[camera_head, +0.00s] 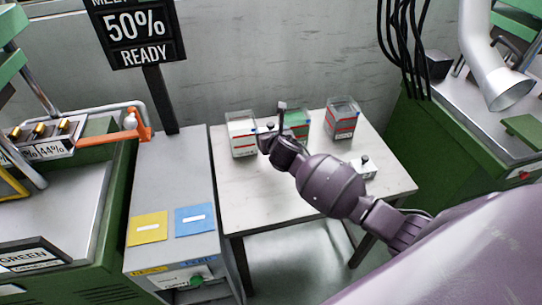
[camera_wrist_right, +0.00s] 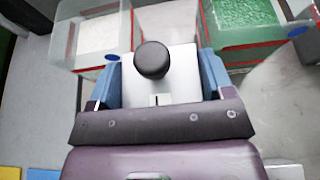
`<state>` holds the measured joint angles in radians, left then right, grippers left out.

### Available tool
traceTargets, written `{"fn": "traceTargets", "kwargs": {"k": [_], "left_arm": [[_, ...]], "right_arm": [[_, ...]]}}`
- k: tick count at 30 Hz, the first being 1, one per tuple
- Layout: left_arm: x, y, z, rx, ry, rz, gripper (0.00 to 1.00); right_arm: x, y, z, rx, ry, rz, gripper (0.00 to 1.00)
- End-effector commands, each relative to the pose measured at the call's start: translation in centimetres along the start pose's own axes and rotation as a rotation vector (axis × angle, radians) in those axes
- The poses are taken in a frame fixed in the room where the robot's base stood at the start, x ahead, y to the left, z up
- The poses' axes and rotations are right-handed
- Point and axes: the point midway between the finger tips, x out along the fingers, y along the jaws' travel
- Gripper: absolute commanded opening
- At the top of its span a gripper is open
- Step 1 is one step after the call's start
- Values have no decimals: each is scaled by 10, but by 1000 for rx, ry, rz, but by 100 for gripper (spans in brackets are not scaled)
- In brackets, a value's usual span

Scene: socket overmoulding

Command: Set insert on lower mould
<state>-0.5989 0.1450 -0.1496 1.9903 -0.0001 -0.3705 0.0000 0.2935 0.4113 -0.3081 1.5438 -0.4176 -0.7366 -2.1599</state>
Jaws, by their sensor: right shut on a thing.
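My right gripper (camera_head: 275,138) is over the back left part of the small white table in the head view. In the right wrist view its blue fingers (camera_wrist_right: 160,80) are shut on a pale metal block (camera_wrist_right: 177,87) with a round black knob (camera_wrist_right: 152,60) on top. I cannot tell for sure whether this block is the insert. A similar small pale block with a dark knob (camera_head: 364,168) stands on the table to the right of the gripper. I cannot make out the lower mould in either view. My left gripper is out of view.
Clear bins of white (camera_head: 241,140), green (camera_head: 298,124) and grey (camera_head: 341,121) material stand along the back of the white table (camera_head: 250,205). A grey cabinet (camera_head: 170,185) with yellow and blue pads is left of it. Green machines flank both sides. The table's front left is clear.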

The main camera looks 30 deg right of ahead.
Motion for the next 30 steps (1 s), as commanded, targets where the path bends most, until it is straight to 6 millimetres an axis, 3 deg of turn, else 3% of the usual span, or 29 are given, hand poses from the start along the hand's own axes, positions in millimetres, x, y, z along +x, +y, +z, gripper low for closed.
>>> {"fn": "traceTargets", "kwargs": {"k": [1,4,13,22,30], "left_arm": [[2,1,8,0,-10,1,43],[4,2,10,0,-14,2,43],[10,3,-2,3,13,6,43],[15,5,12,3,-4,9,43],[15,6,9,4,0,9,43]], "right_arm": [[5,1,-14,2,4,0,30],[12,0,-28,2,3,0,30],[19,0,-43,1,-3,1,30],[32,1,-79,1,2,1,30],[34,0,-80,0,-4,1,30]]}}
